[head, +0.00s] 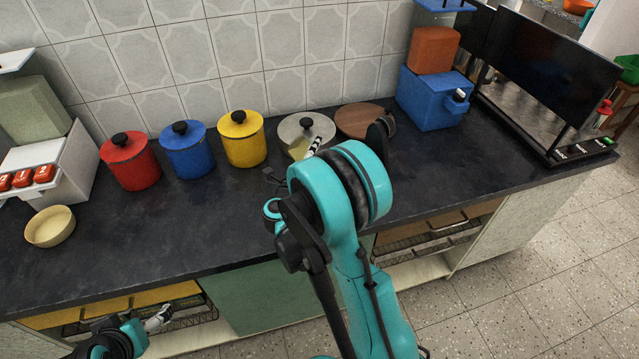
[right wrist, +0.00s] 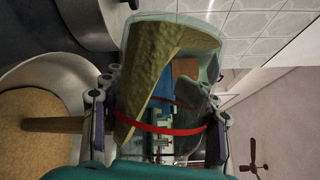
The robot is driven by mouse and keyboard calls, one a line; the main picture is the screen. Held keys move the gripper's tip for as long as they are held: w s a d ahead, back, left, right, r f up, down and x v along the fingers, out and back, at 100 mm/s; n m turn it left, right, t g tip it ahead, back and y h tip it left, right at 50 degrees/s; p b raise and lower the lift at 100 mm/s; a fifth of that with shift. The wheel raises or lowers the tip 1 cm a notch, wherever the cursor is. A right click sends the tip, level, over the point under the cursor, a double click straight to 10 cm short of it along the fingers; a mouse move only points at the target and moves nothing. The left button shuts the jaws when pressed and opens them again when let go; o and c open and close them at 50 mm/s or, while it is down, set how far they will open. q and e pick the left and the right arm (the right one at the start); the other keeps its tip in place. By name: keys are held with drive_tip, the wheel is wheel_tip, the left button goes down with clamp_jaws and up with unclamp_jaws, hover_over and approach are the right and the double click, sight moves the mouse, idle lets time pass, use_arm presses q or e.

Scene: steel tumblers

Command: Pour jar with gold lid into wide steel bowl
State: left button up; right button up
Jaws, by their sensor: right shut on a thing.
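In the right wrist view my right gripper (right wrist: 160,125) is shut on a clear jar (right wrist: 190,33) with a red band. The jar is tilted, and its yellow-brown contents lie slanted along one side. A brown column, apparently a stream of the contents, runs from beside the jar to a tan surface inside a pale steel bowl (right wrist: 65,68). No gold lid shows on the jar. In the head view my right arm hides the bowl and most of the right gripper (head: 312,146). My left gripper (head: 158,319) is low at the counter front, its fingers unclear.
Red (head: 130,166), blue (head: 187,155) and yellow (head: 242,144) canisters stand along the wall. A blue box (head: 432,98) is beyond. A tan bowl (head: 48,227) sits at left; the counter between is clear.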

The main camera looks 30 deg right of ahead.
drive_tip(key=shift+s+d+r+m+t+h, duration=0.15)
drive_tip(key=shift+s+r+m+h, duration=0.2)
drive_tip(key=shift+m, duration=0.5)
drive_tip(key=shift+s+d+r+m+t+h, duration=0.15)
drive_tip(key=shift+s+r+m+h, duration=0.2)
drive_tip(key=shift+m, duration=0.5)
drive_tip(key=shift+a, duration=0.1)
idle(1.1)
